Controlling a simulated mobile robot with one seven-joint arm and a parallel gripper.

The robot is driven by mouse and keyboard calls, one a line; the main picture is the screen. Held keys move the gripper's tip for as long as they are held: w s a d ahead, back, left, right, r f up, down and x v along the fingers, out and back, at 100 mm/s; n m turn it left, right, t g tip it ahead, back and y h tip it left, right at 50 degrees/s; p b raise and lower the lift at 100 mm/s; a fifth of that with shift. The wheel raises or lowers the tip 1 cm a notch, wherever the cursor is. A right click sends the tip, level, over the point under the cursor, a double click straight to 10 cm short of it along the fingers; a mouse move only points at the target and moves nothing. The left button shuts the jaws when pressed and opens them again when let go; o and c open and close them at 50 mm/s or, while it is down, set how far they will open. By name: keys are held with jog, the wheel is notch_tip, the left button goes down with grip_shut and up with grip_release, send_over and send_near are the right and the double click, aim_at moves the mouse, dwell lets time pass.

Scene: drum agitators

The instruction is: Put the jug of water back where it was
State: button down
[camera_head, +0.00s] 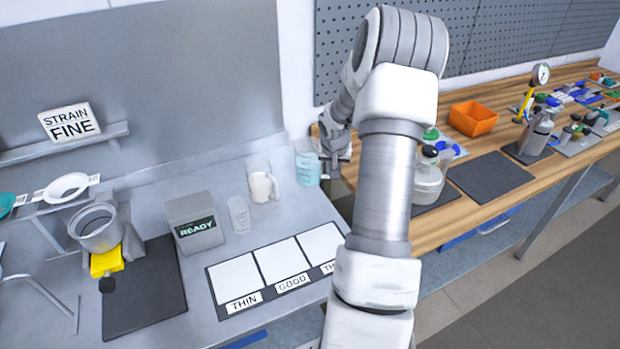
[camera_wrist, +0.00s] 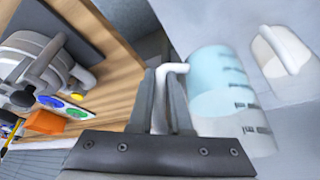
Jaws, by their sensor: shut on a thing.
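The jug of water (camera_head: 307,168) is a clear jug with pale blue water, at the back right of the grey bench. It looks upright; I cannot tell whether its base touches the bench. My gripper (camera_head: 328,160) is at its right side. In the wrist view the jug (camera_wrist: 222,85) lies just beyond the fingers, with graduation marks on its wall. My gripper (camera_wrist: 160,100) is shut on the jug's white handle (camera_wrist: 172,70), which stands between the two fingers. The fingertips are partly hidden in the head view.
A jug with cream-coloured contents (camera_head: 262,186) stands close left of the water jug. An empty clear beaker (camera_head: 239,215) and a READY box (camera_head: 195,222) are further left. White THIN and GOOD pads (camera_head: 281,262) lie in front. A wooden bench (camera_head: 465,215) is at right.

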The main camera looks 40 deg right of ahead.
aim_at(316, 158)
jog(key=w+f, duration=0.1)
jog(key=w, duration=0.2)
jog(key=w+d+f+p, duration=0.1)
jog(key=w+f, duration=0.3)
jog(key=w, duration=0.1)
jog(key=shift+w+d+p, duration=0.2)
jog(key=shift+w+p, duration=0.1)
jog(key=shift+w, duration=0.05)
jog(key=shift+f+p, duration=0.5)
jog(key=shift+f, duration=1.55)
jog(key=shift+f, duration=0.1)
jog(key=c, duration=1.3)
grip_release()
jog(key=shift+f, duration=0.1)
jog(key=o, duration=0.4)
jog(key=shift+o, duration=0.2)
jog(key=shift+s+a+r, duration=0.15)
jog(key=shift+r, duration=0.45)
jog(key=b+v, duration=0.1)
jog(key=v, duration=1)
jog(key=shift+b, duration=0.3)
